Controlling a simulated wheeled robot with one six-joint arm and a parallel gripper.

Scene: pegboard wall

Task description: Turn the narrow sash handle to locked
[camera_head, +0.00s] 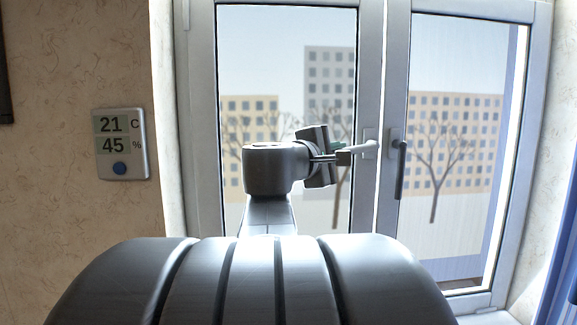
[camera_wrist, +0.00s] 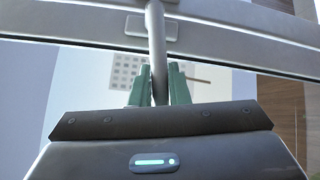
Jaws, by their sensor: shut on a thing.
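A window with two sashes is in front of me. The light grey handle (camera_head: 366,147) on the left sash lies about level, its lever pointing left from its base plate at the sash edge. My gripper (camera_head: 346,152) is shut on the lever's free end. In the wrist view the handle (camera_wrist: 155,38) runs from its plate down between the green fingers of my gripper (camera_wrist: 158,88). The lever's tip is partly hidden by the fingers. The dark handle (camera_head: 400,171) on the right sash hangs straight down, apart from my gripper.
The left sash frame (camera_head: 371,60) and right sash frame (camera_head: 397,60) stand close beside each other. A thermometer panel (camera_head: 120,144) is on the wall at the left. A blue strip (camera_head: 562,250) is at the far right.

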